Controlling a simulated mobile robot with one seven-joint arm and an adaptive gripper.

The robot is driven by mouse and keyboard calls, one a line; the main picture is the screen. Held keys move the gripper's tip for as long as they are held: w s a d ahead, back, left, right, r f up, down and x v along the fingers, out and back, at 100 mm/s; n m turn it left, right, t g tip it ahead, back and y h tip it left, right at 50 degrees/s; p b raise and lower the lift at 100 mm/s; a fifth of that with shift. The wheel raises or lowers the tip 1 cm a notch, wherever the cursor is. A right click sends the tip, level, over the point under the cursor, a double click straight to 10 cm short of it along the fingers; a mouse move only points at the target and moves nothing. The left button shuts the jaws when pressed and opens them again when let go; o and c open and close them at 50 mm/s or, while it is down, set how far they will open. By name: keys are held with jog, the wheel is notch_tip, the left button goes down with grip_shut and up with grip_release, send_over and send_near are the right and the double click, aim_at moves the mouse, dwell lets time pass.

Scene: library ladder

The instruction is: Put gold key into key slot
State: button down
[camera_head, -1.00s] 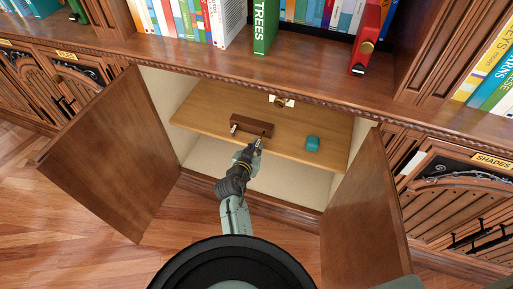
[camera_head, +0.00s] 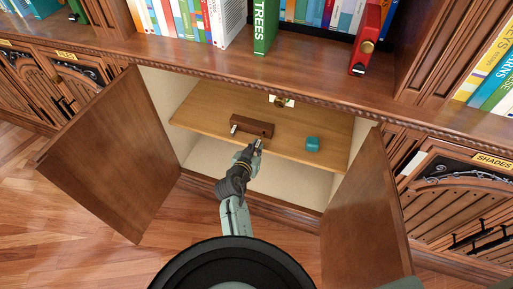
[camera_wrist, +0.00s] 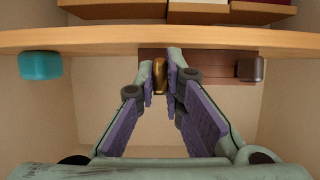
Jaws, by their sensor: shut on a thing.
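A dark brown wooden block (camera_head: 251,126) lies on the cupboard shelf, with a silvery piece (camera_head: 234,129) at its left end. In the wrist view the block (camera_wrist: 214,62) is behind and right of the fingertips, with the silvery piece (camera_wrist: 251,69) at its right end. My gripper (camera_head: 257,146) is at the shelf's front edge, by the block's right end in the head view. In the wrist view my gripper (camera_wrist: 161,78) is shut on the gold key (camera_wrist: 160,74), which stands between the fingertips. I cannot tell whether the key touches the block. No key slot shows clearly.
A teal block (camera_head: 313,143) sits on the shelf (camera_head: 200,120), right of the brown block. A brass fitting (camera_head: 281,101) is at the cupboard's back. Open cupboard doors stand on the left (camera_head: 112,155) and right (camera_head: 366,215). The lower compartment looks empty.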

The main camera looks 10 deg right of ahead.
aim_at(258, 144)
jog(key=shift+w+d+b, duration=0.25)
jog(key=shift+w+d, duration=0.3)
jog(key=shift+w, duration=0.2)
jog(key=shift+w+d+b, duration=0.25)
jog(key=shift+w+d, duration=0.25)
jog(key=shift+w, duration=0.25)
dwell(0.5)
jog(key=c, duration=1.6)
grip_release()
jog(key=shift+s+a, duration=0.1)
jog(key=v, duration=1.1)
jog(key=shift+s+a+r, duration=0.2)
jog(key=shift+s, duration=0.05)
